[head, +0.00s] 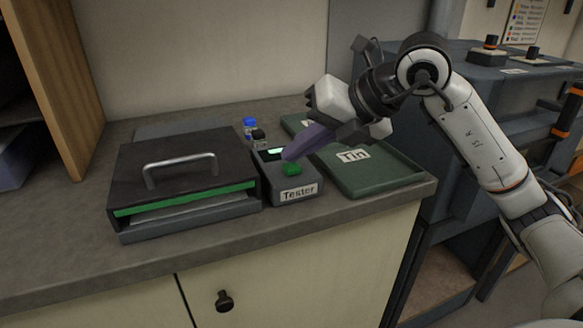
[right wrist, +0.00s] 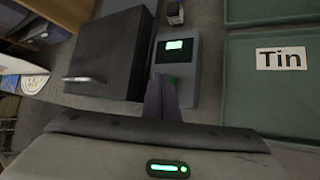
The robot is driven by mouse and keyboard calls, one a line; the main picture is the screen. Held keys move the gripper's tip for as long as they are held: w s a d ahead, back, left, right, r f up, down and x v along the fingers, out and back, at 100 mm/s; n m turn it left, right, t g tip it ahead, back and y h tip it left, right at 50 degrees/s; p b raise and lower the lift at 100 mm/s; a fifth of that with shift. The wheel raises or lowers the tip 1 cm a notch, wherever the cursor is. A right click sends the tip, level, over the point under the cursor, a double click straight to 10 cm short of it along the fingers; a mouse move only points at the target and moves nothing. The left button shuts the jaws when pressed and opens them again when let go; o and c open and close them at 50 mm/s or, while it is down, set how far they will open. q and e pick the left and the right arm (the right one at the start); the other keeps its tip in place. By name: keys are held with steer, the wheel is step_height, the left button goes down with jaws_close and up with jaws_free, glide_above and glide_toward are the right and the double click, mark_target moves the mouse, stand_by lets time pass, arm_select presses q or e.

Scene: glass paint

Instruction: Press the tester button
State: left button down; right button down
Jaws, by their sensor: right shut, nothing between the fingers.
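The tester (head: 298,192) is a small dark grey box with a "Tester" label on its front, standing on the counter. Its green button (head: 291,169) is on top, and a small lit screen (head: 274,151) sits behind it. My right gripper (head: 287,157) is shut and empty, its purple-grey fingertips just above and behind the button; contact cannot be told. In the right wrist view the fingers (right wrist: 162,97) reach over the tester (right wrist: 188,92), and a bit of green button (right wrist: 172,82) shows beside the tips. The lit screen also shows there (right wrist: 174,45). My left gripper is out of view.
A black-lidded box (head: 170,160) with a metal handle and green strip stands left of the tester. A green tray (head: 372,180) labelled "Tin" is on the right. Small bottles (head: 250,125) stand behind. The front counter strip is clear.

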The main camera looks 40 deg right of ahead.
mark_target(297, 168)
steer(key=shift+f+b, duration=0.5)
stand_by(0.7)
stand_by(0.3)
steer(key=shift+r+p, duration=0.8)
steer(key=shift+r, duration=0.2)
step_height(297, 168, up, 5)
steer(key=p, duration=0.4)
stand_by(0.4)
